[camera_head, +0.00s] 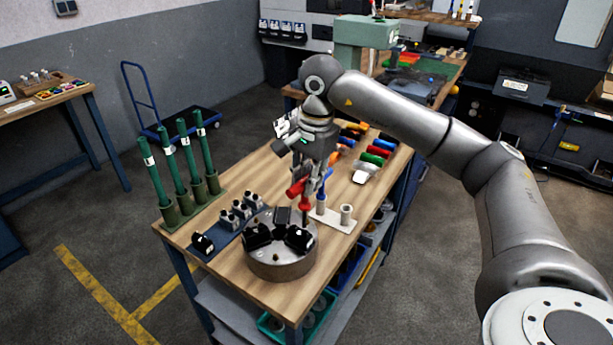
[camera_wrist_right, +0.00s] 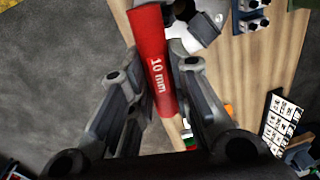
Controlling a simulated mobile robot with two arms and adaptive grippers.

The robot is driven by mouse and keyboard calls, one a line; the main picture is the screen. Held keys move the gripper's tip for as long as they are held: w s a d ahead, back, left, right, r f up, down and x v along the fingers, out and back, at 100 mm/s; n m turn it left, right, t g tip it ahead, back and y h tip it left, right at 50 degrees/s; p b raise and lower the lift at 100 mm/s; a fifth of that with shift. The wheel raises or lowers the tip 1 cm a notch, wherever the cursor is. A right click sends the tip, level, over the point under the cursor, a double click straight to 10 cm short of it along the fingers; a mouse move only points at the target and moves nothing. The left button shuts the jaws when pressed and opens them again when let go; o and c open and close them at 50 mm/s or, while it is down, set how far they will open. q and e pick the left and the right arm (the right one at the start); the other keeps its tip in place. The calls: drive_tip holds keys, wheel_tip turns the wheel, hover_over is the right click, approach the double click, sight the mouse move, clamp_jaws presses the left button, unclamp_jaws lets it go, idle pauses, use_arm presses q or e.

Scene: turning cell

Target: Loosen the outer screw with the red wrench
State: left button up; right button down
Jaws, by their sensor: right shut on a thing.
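The red wrench (camera_head: 305,203) has a red handle marked "10 mm" in the right wrist view (camera_wrist_right: 157,62). My right gripper (camera_head: 304,160) is shut on it, and its fingers (camera_wrist_right: 154,74) lie on both sides of the handle. The wrench is above the right rear part of the round chuck (camera_head: 282,266), its lower end near the chuck's rim. I cannot tell whether its tip touches a screw. The chuck carries black jaws (camera_head: 257,236); the outer screw is too small to make out. My left gripper is not in view.
A blue wrench (camera_head: 322,188) stands in a pale holder (camera_head: 337,222) right of the chuck. A blue plate with small grey parts (camera_head: 238,212) and several tall green-handled tools (camera_head: 186,150) stand to the left. Coloured tools (camera_head: 375,155) lie at the back right of the wooden bench.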

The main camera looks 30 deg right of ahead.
drive_tip(key=m, duration=0.4)
drive_tip(key=shift+s+h, duration=0.15)
drive_tip(key=shift+h, duration=0.15)
drive_tip(key=m, duration=0.4)
drive_tip(key=shift+s+a, duration=0.1)
drive_tip(key=shift+f+m+b, duration=0.4)
drive_tip(key=shift+f, duration=0.3)
drive_tip(key=shift+s, duration=0.15)
idle(0.4)
drive_tip(key=shift+f+b, duration=0.6)
drive_tip(key=shift+b, duration=0.1)
idle(0.7)
drive_tip(key=shift+n+b, duration=0.3)
drive_tip(key=shift+n, duration=1.2)
